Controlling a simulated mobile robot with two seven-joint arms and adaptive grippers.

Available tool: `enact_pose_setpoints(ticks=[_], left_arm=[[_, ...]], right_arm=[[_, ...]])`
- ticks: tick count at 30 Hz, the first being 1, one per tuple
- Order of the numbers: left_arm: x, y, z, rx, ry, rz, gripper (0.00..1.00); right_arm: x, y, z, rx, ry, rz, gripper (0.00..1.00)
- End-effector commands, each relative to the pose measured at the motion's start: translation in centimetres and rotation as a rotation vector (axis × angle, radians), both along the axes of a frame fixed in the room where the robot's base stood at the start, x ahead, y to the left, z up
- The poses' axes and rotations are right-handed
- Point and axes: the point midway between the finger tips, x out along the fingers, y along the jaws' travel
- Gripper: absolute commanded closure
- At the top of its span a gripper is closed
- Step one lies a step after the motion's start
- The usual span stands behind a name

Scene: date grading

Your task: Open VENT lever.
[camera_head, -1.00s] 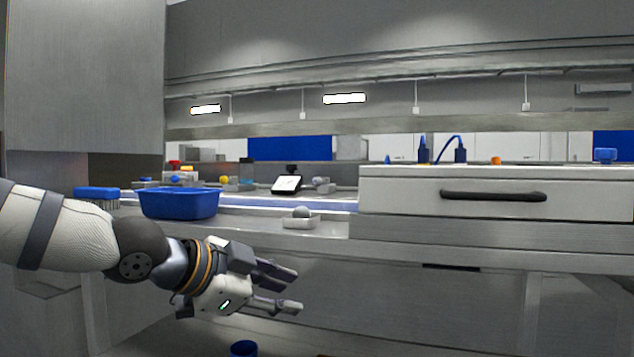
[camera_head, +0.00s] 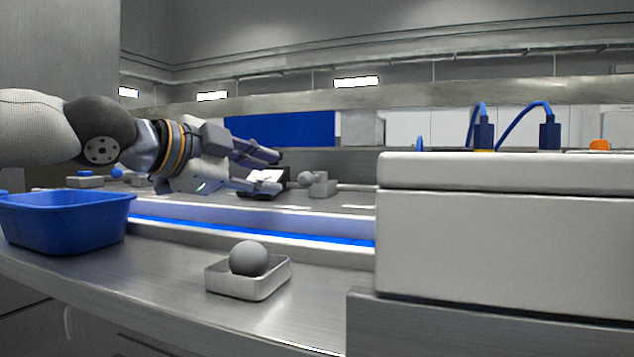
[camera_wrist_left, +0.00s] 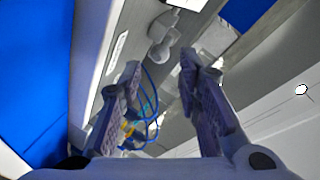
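My left gripper (camera_head: 266,171) reaches in from the left over the counter in the head view. Its two fingers are apart with nothing between them; it also shows open in the left wrist view (camera_wrist_left: 160,68). Just right of the fingertips is a small grey fitting with a round knob (camera_head: 306,179) on a block, possibly the VENT lever; no label is readable. A grey rounded fitting (camera_wrist_left: 160,48) shows beyond the fingertips in the left wrist view, apart from them. A small dark stand with a white screen (camera_head: 266,177) is partly hidden behind the fingers. My right gripper is not in view.
A blue bin (camera_head: 70,222) stands at the left. A metal tray (camera_head: 222,281) holding a grey ball (camera_head: 248,258) sits on the front counter. A blue-lit strip (camera_head: 250,227) runs behind it. A large white box (camera_head: 500,240) blocks the right, with blue cables above.

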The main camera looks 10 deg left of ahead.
Motion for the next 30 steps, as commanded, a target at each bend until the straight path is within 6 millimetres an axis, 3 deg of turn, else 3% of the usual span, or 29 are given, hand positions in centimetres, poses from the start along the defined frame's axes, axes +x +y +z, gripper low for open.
enact_pose_setpoints(ticks=[5, 12, 16, 21, 29, 30], left_arm=[[1.3, -1.0, -0.2, 0.006, 0.001, -0.003, 0.69], [7.0, -3.4, -1.9, 0.000, -0.001, 0.001, 0.69], [9.1, -4.5, -2.2, -0.001, -0.004, 0.001, 0.69], [10.3, -5.1, -2.3, -0.001, -0.007, 0.001, 0.69], [10.4, -5.1, -2.4, 0.000, -0.006, 0.002, 0.69], [10.4, -5.1, -2.4, 0.000, -0.006, 0.002, 0.78]], right_arm=[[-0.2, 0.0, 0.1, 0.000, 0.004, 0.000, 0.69], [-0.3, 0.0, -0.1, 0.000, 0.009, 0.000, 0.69], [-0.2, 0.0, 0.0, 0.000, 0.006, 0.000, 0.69], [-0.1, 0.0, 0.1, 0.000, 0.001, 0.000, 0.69], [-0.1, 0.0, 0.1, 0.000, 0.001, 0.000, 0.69], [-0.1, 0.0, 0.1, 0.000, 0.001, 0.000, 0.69]])
